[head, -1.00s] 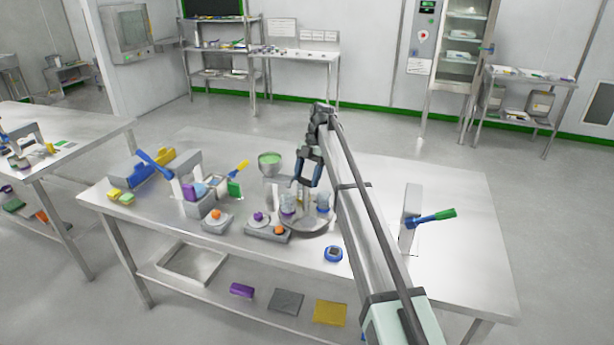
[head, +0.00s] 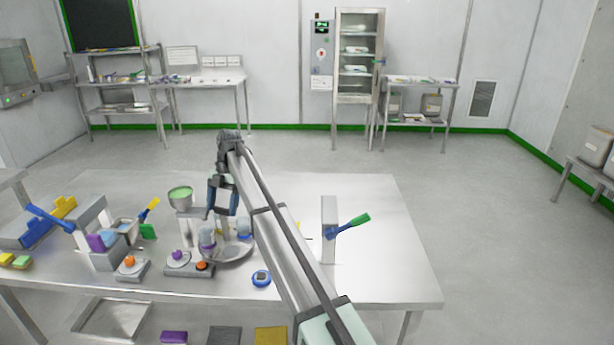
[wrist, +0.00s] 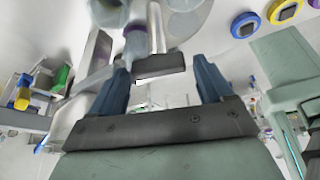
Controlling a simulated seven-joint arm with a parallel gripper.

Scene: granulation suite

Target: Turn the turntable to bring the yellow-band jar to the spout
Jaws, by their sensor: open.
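The turntable (head: 232,254) is a grey disc on the bench in the head view, and its edge also shows at the top of the wrist view (wrist: 192,24). A clear jar with a purple band (head: 207,241) stands on its left side and shows in the wrist view too (wrist: 134,44). Another jar (head: 245,228) stands behind, partly hidden by my arm. I cannot make out a yellow band on any jar. A hopper with green contents (head: 180,195) stands left of my gripper; its spout is not clear. My gripper (head: 222,210) is open above the turntable; a grey post-and-block part (wrist: 160,72) shows between its fingers.
A blue round device (head: 261,279) lies in front of the turntable. A yellow-ringed one (wrist: 286,12) shows in the wrist view. Button boxes (head: 188,269) stand front left. The bench's right end is clear.

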